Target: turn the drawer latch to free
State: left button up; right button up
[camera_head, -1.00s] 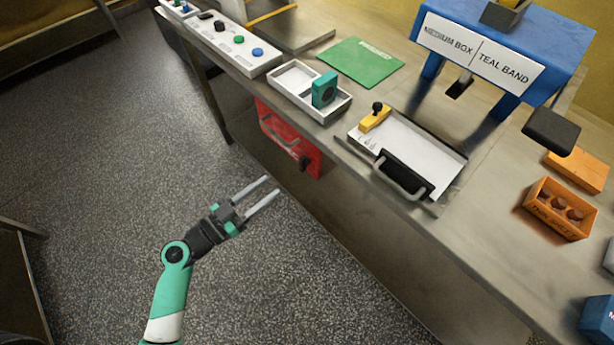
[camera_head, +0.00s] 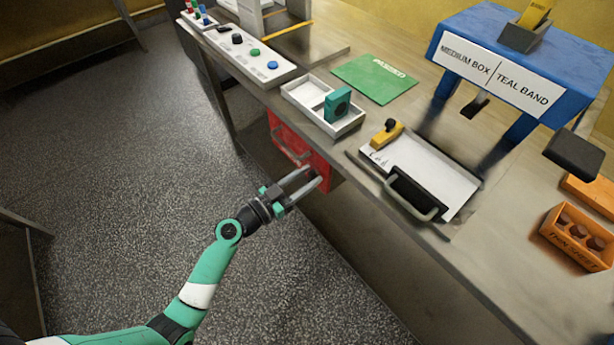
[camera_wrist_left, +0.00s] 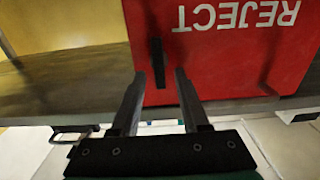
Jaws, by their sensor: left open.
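The red drawer front (camera_head: 284,132), lettered REJECT, is under the bench edge; it also fills the top of the left wrist view (camera_wrist_left: 225,70), where its lettering is upside down. A dark bar-shaped latch (camera_wrist_left: 158,62) stands upright in that view on the red face. My left gripper (camera_head: 314,178) is open at the drawer's right part. In the left wrist view its fingertips (camera_wrist_left: 160,76) are on either side of the latch bar, with a gap visible. In the head view the fingers largely hide the latch. My right gripper is not in view.
The drawer's handle (camera_head: 289,152) is left of my fingers. The floor (camera_head: 130,180) is clear.

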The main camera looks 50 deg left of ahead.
pick_arm(q)
jog(key=shift+c, duration=0.3)
grip_shut()
jog(key=shift+f+n, duration=0.1)
jog(key=shift+n, duration=0.3)
jog(key=n, duration=0.1)
jog(key=n+b, duration=0.1)
jog(key=n, duration=0.1)
jog(key=shift+a+f, duration=0.1)
jog(key=shift+a, duration=0.25)
jog(key=n, duration=0.5)
jog(key=shift+w+a+f, duration=0.1)
jog(key=shift+a+f, duration=0.05)
jog(key=shift+a, duration=0.15)
jog(key=n, duration=0.3)
jog(key=f+n, duration=0.1)
jog(key=n, duration=0.5)
jog(key=shift+a+f, duration=0.15)
jog(key=shift+a, duration=0.1)
